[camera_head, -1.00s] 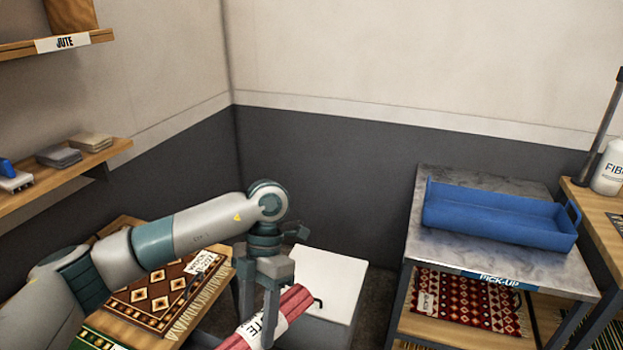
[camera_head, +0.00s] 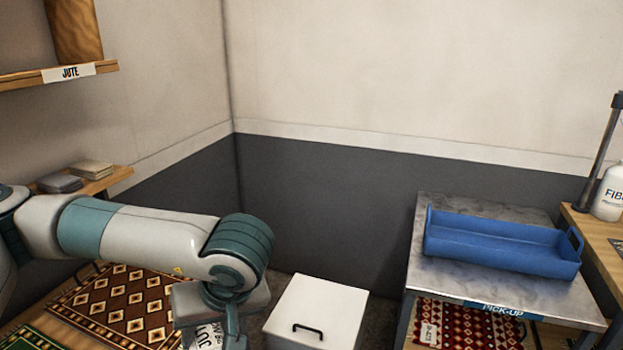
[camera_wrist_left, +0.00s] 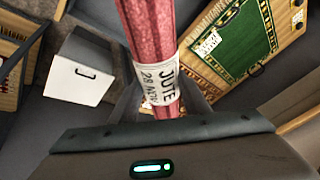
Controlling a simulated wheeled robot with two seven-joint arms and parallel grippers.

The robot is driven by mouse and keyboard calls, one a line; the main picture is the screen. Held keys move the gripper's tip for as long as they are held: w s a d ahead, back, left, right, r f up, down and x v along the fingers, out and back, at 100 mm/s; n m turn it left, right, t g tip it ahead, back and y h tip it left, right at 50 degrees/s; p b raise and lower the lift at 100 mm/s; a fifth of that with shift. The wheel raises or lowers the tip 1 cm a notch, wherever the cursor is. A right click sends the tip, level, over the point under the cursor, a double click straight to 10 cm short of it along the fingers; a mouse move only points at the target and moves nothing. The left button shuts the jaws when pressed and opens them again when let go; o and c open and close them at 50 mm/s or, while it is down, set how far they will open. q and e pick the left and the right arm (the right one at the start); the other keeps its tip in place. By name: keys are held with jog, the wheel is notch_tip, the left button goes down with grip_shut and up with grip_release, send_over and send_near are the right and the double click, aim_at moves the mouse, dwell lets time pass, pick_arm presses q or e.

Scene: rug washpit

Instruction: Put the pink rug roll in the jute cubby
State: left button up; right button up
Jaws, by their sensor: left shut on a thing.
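The pink rug roll (camera_wrist_left: 150,30) carries a white band printed JUTE and a date. My left gripper (camera_wrist_left: 160,103) is shut around the roll near this band. In the head view the left gripper (camera_head: 215,332) is at the bottom edge, and only the roll's white label (camera_head: 206,336) shows there; the rest is hidden or out of frame. The jute cubby (camera_head: 40,79) is at the upper left, marked by a JUTE label on its wooden front edge, and its inside is mostly out of frame. The gripper is below and right of it. My right gripper is not in view.
A lower shelf (camera_head: 108,182) with folded grey and beige cloths is under the cubby. Patterned rugs (camera_head: 128,305) lie at lower left. A white lidded box (camera_head: 318,310) stands on the floor. A blue tray (camera_head: 500,243) sits on the pick-up table (camera_head: 425,275).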

pick_arm(q)
jog(key=a+r+m, duration=0.1)
jog(key=a+r+m+t+h, duration=0.1)
jog(key=m, duration=0.1)
jog(key=a+r+m, duration=0.1)
jog(key=shift+s+a+m+t+h, duration=0.2)
jog(key=shift+s+m+t+h, duration=0.1)
jog(key=shift+m, duration=0.1)
jog(key=shift+f, duration=0.1)
jog(key=shift+w+f, duration=0.4)
jog(key=shift+f, duration=0.4)
jog(key=shift+w+f, duration=0.45)
jog(key=shift+f, duration=0.35)
jog(key=shift+w+f, duration=0.4)
jog(key=shift+f, duration=0.4)
